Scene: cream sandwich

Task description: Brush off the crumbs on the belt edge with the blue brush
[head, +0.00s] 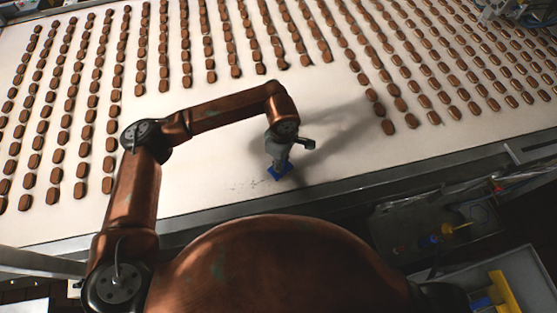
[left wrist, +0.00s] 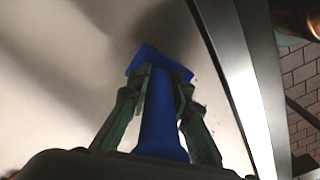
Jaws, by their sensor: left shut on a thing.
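My left gripper (head: 279,158) is over the near part of the white belt (head: 200,170), pointing down. It is shut on the blue brush (head: 280,172), whose head is at or just above the belt surface; contact cannot be told. In the left wrist view, the gripper's fingers (left wrist: 160,85) flank the brush's blue handle (left wrist: 158,122), with the wide head beyond the tips. Small dark crumbs (head: 240,186) lie on the belt near its front edge, left of the brush. A few dark specks also show beside the brush in the left wrist view. My right gripper is not in view.
Rows of brown cookies (head: 205,45) cover the back and left of the belt. A metal rail (head: 330,187) runs along the front edge. A grey bin (head: 490,285) with yellow and blue items stands at the lower right.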

